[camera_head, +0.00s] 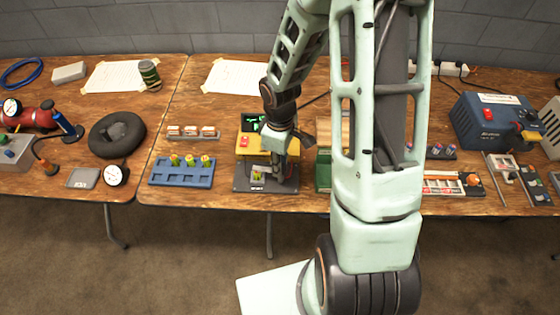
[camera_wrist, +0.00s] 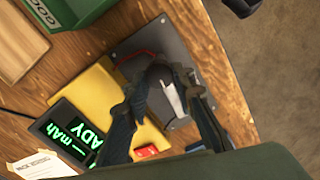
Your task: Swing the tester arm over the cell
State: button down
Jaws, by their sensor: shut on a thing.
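The tester is a yellow box (camera_head: 250,146) with a lit green display (camera_head: 254,123) and a dark grey base plate (camera_head: 250,185) in front. A small cell with a yellow-green band (camera_head: 257,173) shows at the base plate. My gripper (camera_wrist: 165,92) is over the base plate, right of the cell in the head view. In the wrist view its fingers are closed around a dark rounded piece (camera_wrist: 158,76), apparently the tester arm, with a pale grey part beside it. The cell is not clearly visible in the wrist view. My gripper hides most of the tester arm in the head view.
A blue rack (camera_head: 181,178) with several cells stands left of the tester. A green bin (camera_wrist: 75,12) is close beside the tester on its other side. A red button (camera_wrist: 147,151) is near my fingers. The table's front edge is close to the base plate.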

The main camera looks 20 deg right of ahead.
jog(key=shift+n, duration=0.6)
jog(key=c, duration=1.6)
grip_release()
jog(key=shift+r, duration=0.15)
notch_tip(320, 180, up, 12)
